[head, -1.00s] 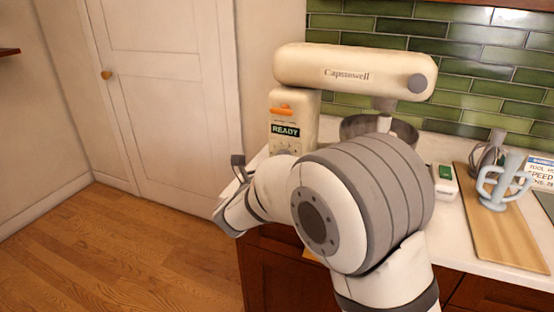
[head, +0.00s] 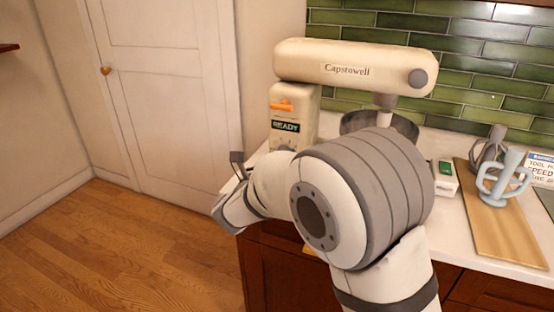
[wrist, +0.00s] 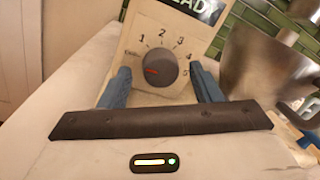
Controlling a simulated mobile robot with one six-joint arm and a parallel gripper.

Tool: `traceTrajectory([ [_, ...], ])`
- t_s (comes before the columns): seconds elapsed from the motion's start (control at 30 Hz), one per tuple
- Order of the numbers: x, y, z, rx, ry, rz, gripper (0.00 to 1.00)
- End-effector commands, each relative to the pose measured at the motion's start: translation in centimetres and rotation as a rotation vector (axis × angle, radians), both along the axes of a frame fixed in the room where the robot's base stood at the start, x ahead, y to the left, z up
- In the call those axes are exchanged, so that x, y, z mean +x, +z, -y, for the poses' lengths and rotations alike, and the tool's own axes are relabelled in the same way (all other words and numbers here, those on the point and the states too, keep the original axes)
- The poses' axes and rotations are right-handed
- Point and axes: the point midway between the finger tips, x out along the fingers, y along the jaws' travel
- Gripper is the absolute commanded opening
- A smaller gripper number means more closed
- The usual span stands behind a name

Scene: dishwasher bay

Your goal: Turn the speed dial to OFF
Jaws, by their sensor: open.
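The speed dial (wrist: 160,68) is a dark grey round knob on the cream mixer's front panel, ringed by the numbers 1 to 5. Its red mark (wrist: 152,70) points left, toward a small label too blurred to read for sure. My gripper (wrist: 161,70) is open, its two blue fingers apart on either side of the dial in the wrist view. Whether they touch it I cannot tell.
A metal bowl (wrist: 262,68) stands right of the panel. On the counter, right of my arm, are a small white box with a green top (head: 446,178) and a wooden board (head: 485,222) carrying mixer tools. A white door (head: 165,90) and open floor are at left.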

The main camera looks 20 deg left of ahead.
Motion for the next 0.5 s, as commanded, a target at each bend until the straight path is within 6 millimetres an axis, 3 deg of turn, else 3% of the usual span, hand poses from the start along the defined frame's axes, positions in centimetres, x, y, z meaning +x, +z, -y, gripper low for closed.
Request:
traceTrajectory([
  [0.3, -5.1, -0.3, -0.9, -0.001, 0.004, 0.0, 0.58],
  [0.5, -7.1, -0.4, -1.1, 0.0, 0.003, 0.001, 0.58],
])
